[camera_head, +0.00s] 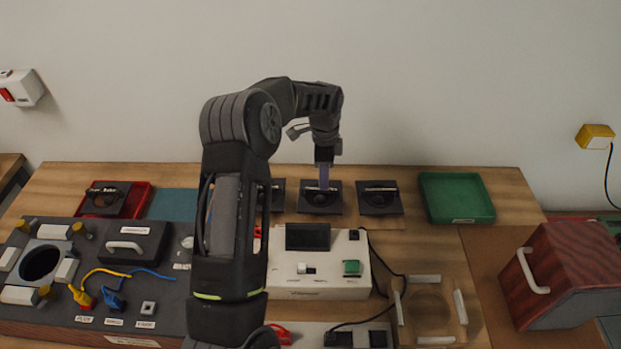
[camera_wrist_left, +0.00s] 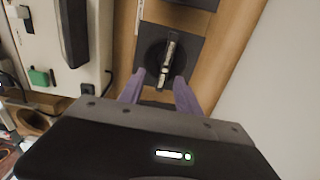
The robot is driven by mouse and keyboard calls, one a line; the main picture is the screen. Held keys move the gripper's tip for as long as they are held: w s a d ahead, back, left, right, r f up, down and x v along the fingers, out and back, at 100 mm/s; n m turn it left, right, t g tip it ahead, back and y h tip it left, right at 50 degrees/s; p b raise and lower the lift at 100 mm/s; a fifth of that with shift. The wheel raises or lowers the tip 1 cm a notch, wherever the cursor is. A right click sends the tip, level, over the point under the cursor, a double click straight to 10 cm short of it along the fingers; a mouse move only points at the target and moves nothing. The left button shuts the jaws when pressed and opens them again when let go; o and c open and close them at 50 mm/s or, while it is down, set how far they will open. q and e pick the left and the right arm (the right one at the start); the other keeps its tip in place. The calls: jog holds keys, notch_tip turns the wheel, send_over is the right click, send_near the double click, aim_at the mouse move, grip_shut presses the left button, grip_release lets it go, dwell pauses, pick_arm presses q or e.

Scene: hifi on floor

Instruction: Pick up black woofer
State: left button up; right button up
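Three black square woofers with round centres and light bar handles sit in a row at the back of the table in the head view: a middle one (camera_head: 320,205), a right one (camera_head: 380,205) and a left one (camera_head: 278,200) partly behind my arm. My left gripper (camera_head: 324,185) points down over the middle woofer. In the left wrist view its purple fingers (camera_wrist_left: 160,76) are apart, with one woofer's handle (camera_wrist_left: 170,58) lying between and beyond the tips. I cannot tell whether they touch it. My right gripper is not in view.
A red tray (camera_head: 139,203) holding a black part stands at the back left, and a green tray (camera_head: 456,197) at the back right. A white box (camera_head: 330,275) stands in front of the woofers. A wooden box with a handle (camera_head: 565,265) is at the right.

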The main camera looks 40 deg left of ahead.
aim_at(320, 199)
pick_arm(q)
jog(key=shift+a, duration=0.65)
jog(key=shift+d+r, duration=0.15)
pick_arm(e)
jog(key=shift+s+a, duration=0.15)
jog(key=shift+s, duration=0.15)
pick_arm(q)
notch_tip(320, 199, down, 3)
jog(key=shift+r+b, duration=0.15)
jog(key=shift+b, duration=0.65)
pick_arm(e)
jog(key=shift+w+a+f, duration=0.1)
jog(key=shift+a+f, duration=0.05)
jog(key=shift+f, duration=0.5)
pick_arm(q)
jog(key=f+b, duration=0.2)
jog(key=f, duration=0.2)
jog(key=shift+w+f, duration=0.2)
jog(key=shift+f, duration=0.4)
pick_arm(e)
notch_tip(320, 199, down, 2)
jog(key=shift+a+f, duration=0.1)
